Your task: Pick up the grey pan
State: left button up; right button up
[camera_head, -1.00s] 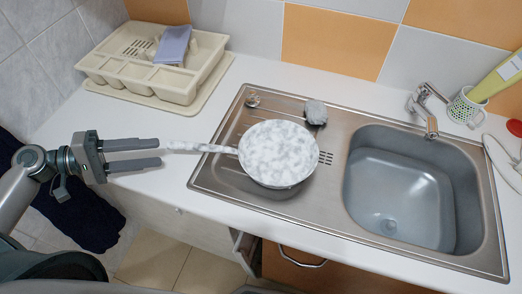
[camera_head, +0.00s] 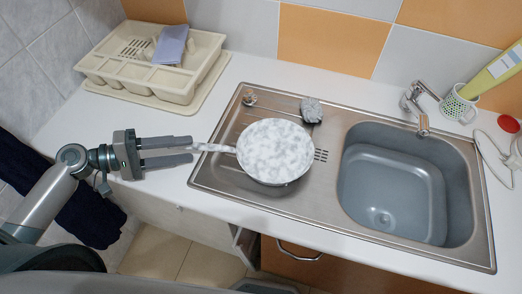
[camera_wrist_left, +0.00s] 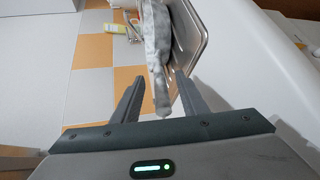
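The grey pan (camera_head: 275,151), mottled grey and white, rests on the drainboard of the steel sink. Its handle (camera_head: 213,147) points left over the counter. My left gripper (camera_head: 191,150) is open at the handle's left end, with its fingertips close to the handle tip. In the left wrist view the pan handle (camera_wrist_left: 160,85) reaches down between the two open fingers (camera_wrist_left: 158,92), apart from both. My right gripper is not in view.
A beige dish rack (camera_head: 180,90) with a purple cloth (camera_head: 170,45) stands at the back left. A grey sponge (camera_head: 312,110) lies behind the pan. The sink basin (camera_head: 392,193) and tap (camera_head: 415,105) are to the right. A white cup (camera_head: 458,106) stands beyond.

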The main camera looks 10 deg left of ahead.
aim_at(199, 147)
pick_arm(q)
jog(key=shift+w+d+r+p, duration=0.1)
jog(key=shift+w+d+p, duration=0.25)
jog(key=shift+d+p, duration=0.15)
jog(key=p+x, duration=0.1)
jog(key=x, duration=0.2)
jog(key=shift+w+p, duration=0.1)
jog(key=shift+p, duration=0.3)
jog(key=shift+w+d+f, duration=0.15)
jog(key=shift+d+f, duration=0.2)
grip_shut()
